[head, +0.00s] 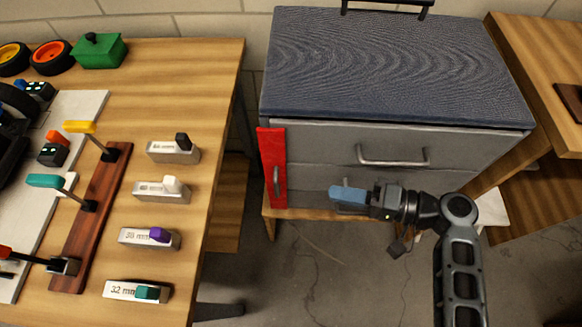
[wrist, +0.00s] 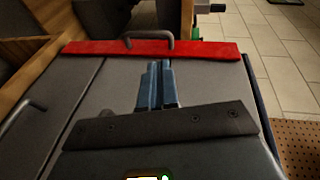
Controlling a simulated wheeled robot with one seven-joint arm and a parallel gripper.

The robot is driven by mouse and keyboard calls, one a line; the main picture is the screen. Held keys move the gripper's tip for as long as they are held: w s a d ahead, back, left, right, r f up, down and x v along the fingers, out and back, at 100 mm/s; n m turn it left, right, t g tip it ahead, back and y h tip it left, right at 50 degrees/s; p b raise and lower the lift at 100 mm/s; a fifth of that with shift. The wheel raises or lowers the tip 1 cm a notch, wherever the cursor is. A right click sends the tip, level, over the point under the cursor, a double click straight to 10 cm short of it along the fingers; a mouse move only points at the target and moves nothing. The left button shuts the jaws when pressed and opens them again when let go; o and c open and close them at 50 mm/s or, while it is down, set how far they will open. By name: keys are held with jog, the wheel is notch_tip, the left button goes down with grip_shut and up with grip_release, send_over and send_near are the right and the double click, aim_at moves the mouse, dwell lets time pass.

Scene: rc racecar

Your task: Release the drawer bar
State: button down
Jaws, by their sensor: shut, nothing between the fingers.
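The red drawer bar (head: 272,168) stands upright along the left edge of the grey drawer cabinet's front (head: 325,140). A small grey handle (head: 277,181) sits on it. In the wrist view the red bar (wrist: 205,49) runs across the top, with its handle (wrist: 150,36) just beyond my fingertips. My gripper (head: 335,194) has blue fingers and is shut and empty. It is in front of the lower drawer, to the right of the bar and apart from it, pointing left. Its fingers also show in the wrist view (wrist: 158,68). My gripper partly hides the lower drawer's handle.
The upper drawer's handle (head: 392,158) juts out above my gripper. A wooden workbench (head: 220,100) with tools and labelled blocks stands at the left. Another wooden table (head: 540,60) is at the right. Floor (head: 310,265) is clear between the workbench and my arm.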

jog(key=shift+w+a+r+n+y, duration=0.1)
jog(key=shift+w+r+n+y, duration=0.25)
jog(key=shift+w+r, duration=0.35)
send_near(275, 187)
jog(key=w+a+r, duration=0.1)
jog(key=w+a, duration=0.3)
jog(key=a, duration=0.1)
jog(key=shift+s+a+r, duration=0.1)
jog(key=shift+s+a, duration=0.15)
jog(key=shift+s+p, duration=0.1)
jog(key=shift+p, duration=0.2)
jog(key=shift+s+a, duration=0.1)
jog(key=shift+s, duration=0.05)
